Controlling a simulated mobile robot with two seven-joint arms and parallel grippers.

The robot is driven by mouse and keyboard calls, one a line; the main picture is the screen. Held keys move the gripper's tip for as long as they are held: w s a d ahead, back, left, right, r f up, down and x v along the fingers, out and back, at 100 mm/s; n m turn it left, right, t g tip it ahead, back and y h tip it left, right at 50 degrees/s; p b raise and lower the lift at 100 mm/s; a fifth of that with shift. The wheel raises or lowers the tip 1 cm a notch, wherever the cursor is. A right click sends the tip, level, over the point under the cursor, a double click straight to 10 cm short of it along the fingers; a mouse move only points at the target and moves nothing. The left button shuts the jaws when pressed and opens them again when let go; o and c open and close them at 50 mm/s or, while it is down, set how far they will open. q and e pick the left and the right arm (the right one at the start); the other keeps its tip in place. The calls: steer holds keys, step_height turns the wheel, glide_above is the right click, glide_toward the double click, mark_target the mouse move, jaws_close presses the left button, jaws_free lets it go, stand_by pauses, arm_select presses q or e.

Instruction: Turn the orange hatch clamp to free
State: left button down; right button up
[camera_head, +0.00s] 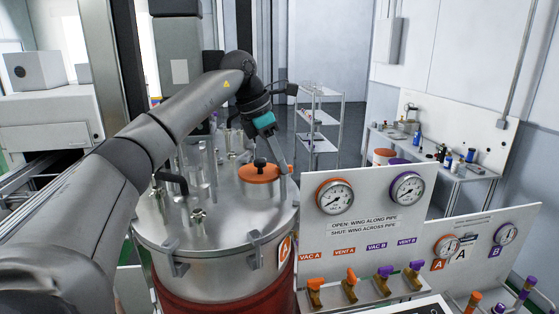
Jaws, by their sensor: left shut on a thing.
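The hatch (255,174) is a round orange-topped lid with a black knob (260,163) in its middle. It sits on the metal top of a large tank (222,208). My left arm reaches in from the left, over the tank. My left gripper (284,168) points down at the right edge of the hatch and is shut on the clamp there. The gripper's fingers hide most of the clamp, so its turn angle cannot be told. The hatch looks closed and level. My right gripper is not in view.
Pipes and fittings (198,217) stand on the tank top left of the hatch. Right of the tank is a white panel (395,240) with gauges and orange and purple valve handles. Behind are a wire shelf (320,92) and a side bench (462,172).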

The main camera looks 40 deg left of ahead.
arm_select(q)
steer(key=shift+m, duration=0.3)
steer(key=m, duration=0.1)
steer(key=m+g+h, duration=0.1)
steer(key=m, duration=0.1)
steer(key=shift+w+a+m, duration=0.1)
steer(key=shift+w+m, duration=0.1)
steer(key=shift+m, duration=0.1)
steer(key=shift+w+a+m+g+h, duration=0.1)
steer(key=shift+m+g+h, duration=0.4)
steer(key=shift+m, duration=1.2)
steer(key=shift+m+g, duration=0.3)
steer(key=shift+m, duration=0.6)
steer(key=c, duration=0.9)
jaws_free()
steer(key=shift+n, duration=0.7)
